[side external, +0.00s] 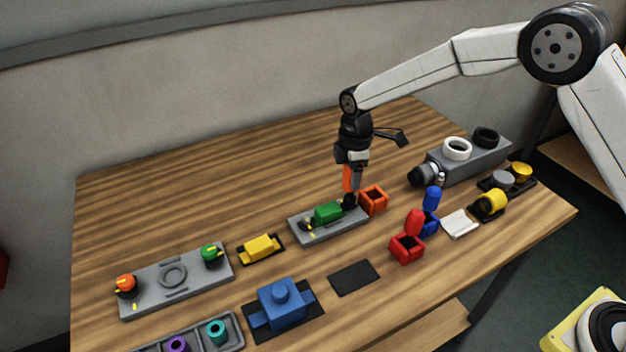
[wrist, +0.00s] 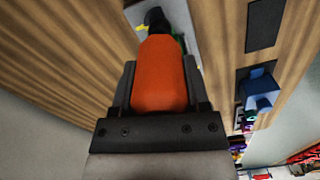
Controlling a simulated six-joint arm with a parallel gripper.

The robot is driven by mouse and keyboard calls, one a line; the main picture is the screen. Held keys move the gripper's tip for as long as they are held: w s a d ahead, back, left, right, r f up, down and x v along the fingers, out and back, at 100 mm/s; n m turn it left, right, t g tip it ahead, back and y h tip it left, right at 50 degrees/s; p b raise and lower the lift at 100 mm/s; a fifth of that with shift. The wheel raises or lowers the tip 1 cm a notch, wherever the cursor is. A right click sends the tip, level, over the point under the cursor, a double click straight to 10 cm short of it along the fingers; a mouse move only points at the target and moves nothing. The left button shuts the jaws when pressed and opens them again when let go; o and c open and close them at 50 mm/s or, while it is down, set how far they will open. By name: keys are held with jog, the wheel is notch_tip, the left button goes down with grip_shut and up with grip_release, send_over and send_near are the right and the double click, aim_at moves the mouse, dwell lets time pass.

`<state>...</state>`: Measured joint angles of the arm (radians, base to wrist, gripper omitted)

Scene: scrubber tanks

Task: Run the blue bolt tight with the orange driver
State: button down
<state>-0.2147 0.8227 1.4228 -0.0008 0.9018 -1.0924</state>
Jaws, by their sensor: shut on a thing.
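The orange driver (side external: 348,180) is upright in my gripper (side external: 351,163), which is shut on its handle. In the wrist view the orange handle (wrist: 160,78) fills the space between the two jaws. The driver's lower end is at the right end of a grey plate (side external: 325,231) carrying a green block (side external: 328,212). I cannot tell whether it touches what lies under it. No blue bolt can be made out; the spot under the driver is hidden. A dark knob with a yellow mark (side external: 305,224) is at the plate's left end.
The open orange holder (side external: 373,202) stands close right of the driver. Red (side external: 414,222) and blue (side external: 432,198) drivers stand in holders further right. A grey tank (side external: 470,161) is behind them. A second plate (side external: 175,290) with orange and green knobs lies left. The back left table is clear.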

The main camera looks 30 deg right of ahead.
jog(key=shift+w+r, duration=0.1)
jog(key=shift+r, duration=1.8)
